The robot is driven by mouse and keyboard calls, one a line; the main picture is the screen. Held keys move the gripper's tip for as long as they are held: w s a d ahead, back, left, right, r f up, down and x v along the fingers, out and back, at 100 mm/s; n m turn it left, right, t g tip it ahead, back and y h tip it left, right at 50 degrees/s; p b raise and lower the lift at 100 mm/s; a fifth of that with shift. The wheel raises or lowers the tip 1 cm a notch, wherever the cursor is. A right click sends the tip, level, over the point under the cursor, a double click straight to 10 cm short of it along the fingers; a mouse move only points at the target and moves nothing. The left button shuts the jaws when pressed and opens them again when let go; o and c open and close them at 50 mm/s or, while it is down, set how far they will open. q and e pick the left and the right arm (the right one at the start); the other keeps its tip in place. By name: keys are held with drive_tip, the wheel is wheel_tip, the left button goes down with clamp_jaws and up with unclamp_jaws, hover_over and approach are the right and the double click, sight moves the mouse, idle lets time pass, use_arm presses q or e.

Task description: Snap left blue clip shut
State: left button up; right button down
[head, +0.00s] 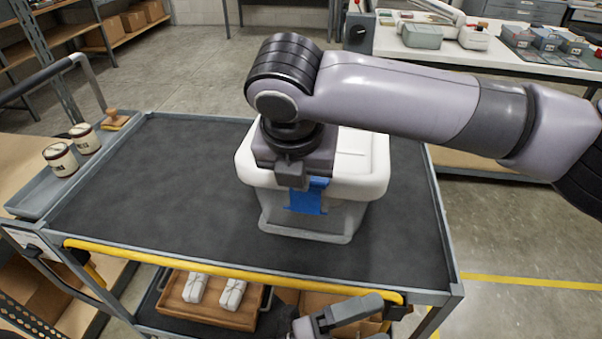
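A grey box with a white lid (368,172) stands on the cart's dark top. One blue clip (306,203) shows on its near side, just below the lid rim. Its upper part is partly covered by my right gripper (292,182), so I cannot tell whether it is fully shut. The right gripper points down in front of the lid's near edge, at or touching the clip. Its fingers look close together, but their gap is hidden. No second clip is in view. My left gripper (385,318) is low at the bottom edge, in front of the cart, partly cut off, with its fingers apart and nothing seen between them.
The cart top (170,190) is clear left of the box. A side tray (40,195) holds two labelled jars (62,158) and a wooden stamp (113,117). A yellow rail (230,271) runs along the front. Below is a wooden tray (212,310) with white bundles.

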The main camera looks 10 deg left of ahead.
use_arm(q)
drive_tip(key=s+a+f+n+y, duration=0.2)
drive_tip(key=a+f+n+y, duration=0.6)
drive_tip(key=a, duration=0.4)
drive_tip(key=s+a+f+n+y, duration=0.2)
drive_tip(key=a+f+n+y, duration=0.5)
drive_tip(key=a+f, duration=0.4)
use_arm(e)
drive_tip(key=w+p, duration=0.1)
drive_tip(key=p, duration=0.2)
drive_tip(key=shift+w+d, duration=0.1)
drive_tip(key=shift+w, duration=0.25)
use_arm(q)
drive_tip(key=w+a+r+n+t+y, duration=0.1)
drive_tip(key=w+a+r+n+t, duration=0.1)
drive_tip(key=r+n, duration=0.5)
drive_tip(key=w+a+n, duration=0.1)
drive_tip(key=n, duration=0.2)
drive_tip(key=shift+w+a+n, duration=0.25)
drive_tip(key=shift+w+n, duration=0.05)
drive_tip(key=shift+w, duration=0.1)
